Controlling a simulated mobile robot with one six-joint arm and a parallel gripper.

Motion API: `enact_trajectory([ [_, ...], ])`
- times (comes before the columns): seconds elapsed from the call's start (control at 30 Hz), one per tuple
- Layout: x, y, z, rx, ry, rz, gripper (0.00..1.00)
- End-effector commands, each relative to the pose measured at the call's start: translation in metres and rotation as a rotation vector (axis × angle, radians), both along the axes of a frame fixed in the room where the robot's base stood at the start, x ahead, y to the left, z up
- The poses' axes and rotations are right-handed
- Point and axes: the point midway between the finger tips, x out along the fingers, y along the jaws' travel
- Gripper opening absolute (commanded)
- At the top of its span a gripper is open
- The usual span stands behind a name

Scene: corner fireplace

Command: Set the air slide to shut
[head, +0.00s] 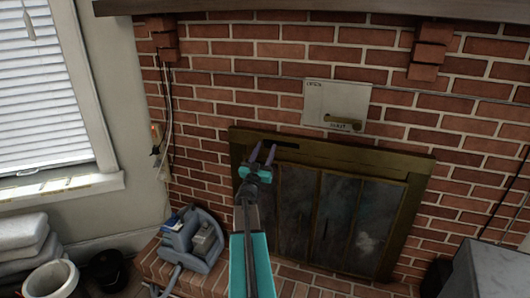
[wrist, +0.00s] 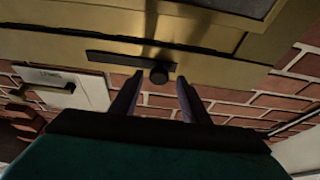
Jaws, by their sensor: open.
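The air slide seems to be the dark slot (wrist: 112,58) with a round black knob (wrist: 159,75) in the brass fireplace frame. In the wrist view the knob is near the slot's right end. In the head view the slot (head: 287,146) shows in the frame's top bar, just right of my gripper (head: 263,149); I cannot make out the knob there. My gripper is open, and its fingers show either side of the knob in the wrist view (wrist: 160,78). I cannot tell whether they touch it. No slide markings are readable.
A pale wall plate (head: 320,99) with a brass handle (head: 345,122) and small lettering is above the fireplace frame (head: 418,190). Dark glass doors (head: 335,218) are below the slot. A grey-blue vacuum cleaner (head: 192,240) stands at lower left. The mantel (head: 330,10) runs overhead.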

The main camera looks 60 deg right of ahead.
Motion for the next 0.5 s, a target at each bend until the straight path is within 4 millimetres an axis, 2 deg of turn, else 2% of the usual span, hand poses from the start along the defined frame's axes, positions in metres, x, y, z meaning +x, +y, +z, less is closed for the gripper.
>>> enact_trajectory([
  [0.5, -0.009, 0.046, -0.020, 0.001, 0.001, 0.001, 0.42],
])
